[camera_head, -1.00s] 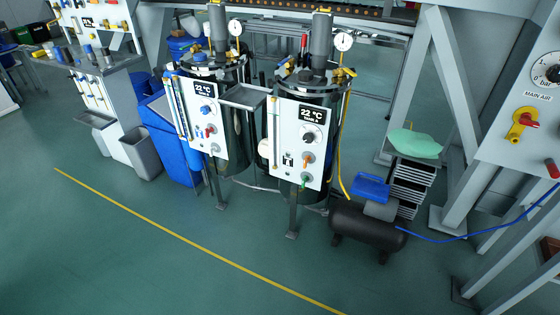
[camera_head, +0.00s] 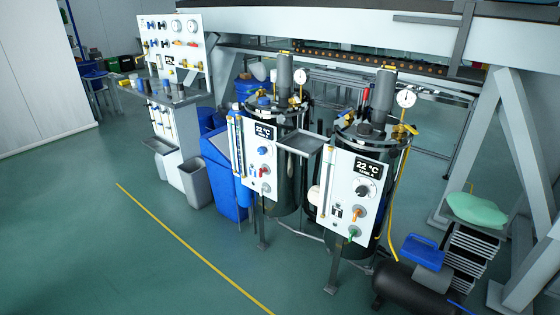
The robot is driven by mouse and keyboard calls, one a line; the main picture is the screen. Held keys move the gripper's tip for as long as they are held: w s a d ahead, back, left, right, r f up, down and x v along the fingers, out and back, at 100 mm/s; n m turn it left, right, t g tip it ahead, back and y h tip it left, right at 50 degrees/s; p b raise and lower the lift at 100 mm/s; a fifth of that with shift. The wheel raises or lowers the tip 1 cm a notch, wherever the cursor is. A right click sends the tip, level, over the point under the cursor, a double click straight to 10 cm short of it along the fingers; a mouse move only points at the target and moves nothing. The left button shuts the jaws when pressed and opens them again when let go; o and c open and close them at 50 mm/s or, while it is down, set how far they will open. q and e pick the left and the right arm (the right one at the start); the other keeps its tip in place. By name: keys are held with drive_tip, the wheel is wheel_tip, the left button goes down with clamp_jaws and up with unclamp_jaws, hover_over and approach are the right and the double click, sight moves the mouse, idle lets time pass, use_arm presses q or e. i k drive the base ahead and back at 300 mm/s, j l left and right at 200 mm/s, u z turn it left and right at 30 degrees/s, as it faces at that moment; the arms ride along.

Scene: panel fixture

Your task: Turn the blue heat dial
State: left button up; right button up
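Two dark tanks with white control panels stand in the middle of the view. The left tank's panel (camera_head: 252,172) carries a small blue dial (camera_head: 263,151) below a display reading 22 °C, with a red handle (camera_head: 262,172) under it. Which way the blue dial points is too small to tell. Neither of my grippers is in view.
A grey bench (camera_head: 183,118) with a knobbed wall board (camera_head: 177,47) stands back left. A black compressor (camera_head: 409,289) lies front right. Green floor beyond the yellow line (camera_head: 190,246) is clear.

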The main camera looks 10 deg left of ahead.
sight(261, 150)
drive_tip(key=i+j+u, duration=0.35)
drive_tip(key=i, duration=0.5)
drive_tip(key=i+u, duration=0.4)
drive_tip(key=i, duration=0.45)
